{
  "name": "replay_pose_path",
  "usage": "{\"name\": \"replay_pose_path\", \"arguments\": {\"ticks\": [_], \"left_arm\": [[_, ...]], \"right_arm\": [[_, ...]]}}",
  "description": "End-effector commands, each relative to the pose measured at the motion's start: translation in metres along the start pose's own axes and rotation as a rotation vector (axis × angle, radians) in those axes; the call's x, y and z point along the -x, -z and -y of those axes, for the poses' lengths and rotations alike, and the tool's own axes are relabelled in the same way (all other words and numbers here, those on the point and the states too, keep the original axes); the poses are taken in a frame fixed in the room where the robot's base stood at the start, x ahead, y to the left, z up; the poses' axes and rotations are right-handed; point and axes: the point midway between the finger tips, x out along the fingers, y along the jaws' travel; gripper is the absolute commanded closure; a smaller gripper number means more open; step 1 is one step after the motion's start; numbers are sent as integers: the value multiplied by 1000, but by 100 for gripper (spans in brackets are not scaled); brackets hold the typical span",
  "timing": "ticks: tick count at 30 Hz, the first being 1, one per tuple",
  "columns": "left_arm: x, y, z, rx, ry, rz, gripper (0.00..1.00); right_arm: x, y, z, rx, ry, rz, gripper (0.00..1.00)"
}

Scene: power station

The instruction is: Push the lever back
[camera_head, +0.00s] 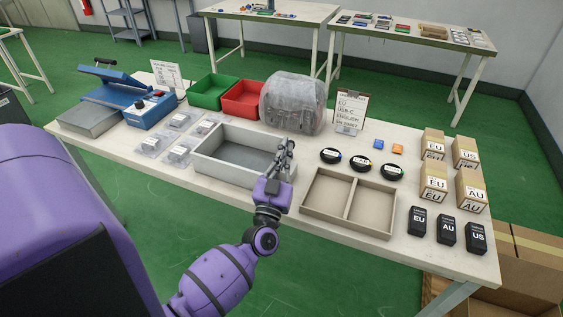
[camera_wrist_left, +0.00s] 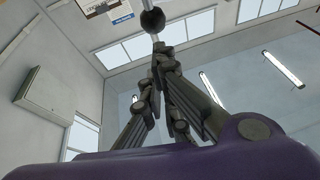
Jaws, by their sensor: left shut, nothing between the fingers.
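The blue machine (camera_head: 150,108) stands at the left back of the table with its blue upper part (camera_head: 108,75) raised. A black handle (camera_head: 106,62), likely the lever, shows at its top. My left gripper (camera_head: 287,146) is shut and empty, pointing up above the right end of the grey tray, well right of the machine. In the left wrist view its fingers (camera_wrist_left: 158,50) are together, pointing towards the ceiling. A black ball (camera_wrist_left: 152,20) shows beyond the fingertips; I cannot tell what it belongs to. My right gripper is out of view.
The grey tray (camera_head: 200,165) and a divided beige tray (camera_head: 311,211) lie near the front edge. Green (camera_head: 208,91) and red (camera_head: 240,101) bins stand behind. Several bagged parts (camera_head: 180,121) lie between machine and tray. Boxes (camera_head: 433,182) fill the right end.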

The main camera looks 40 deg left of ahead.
Motion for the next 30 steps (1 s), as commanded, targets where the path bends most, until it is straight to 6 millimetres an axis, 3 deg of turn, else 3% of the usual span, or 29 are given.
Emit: {"name": "replay_pose_path", "arguments": {"ticks": [8,17,23,30], "left_arm": [[-10,-11,0,1,0,-1,100],[-12,-10,0,3,1,-2,100],[-39,-6,-4,6,4,-7,100],[-48,-15,-5,2,0,0,100]], "right_arm": [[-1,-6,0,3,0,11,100],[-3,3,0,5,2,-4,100],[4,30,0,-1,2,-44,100],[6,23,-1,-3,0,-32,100]]}}
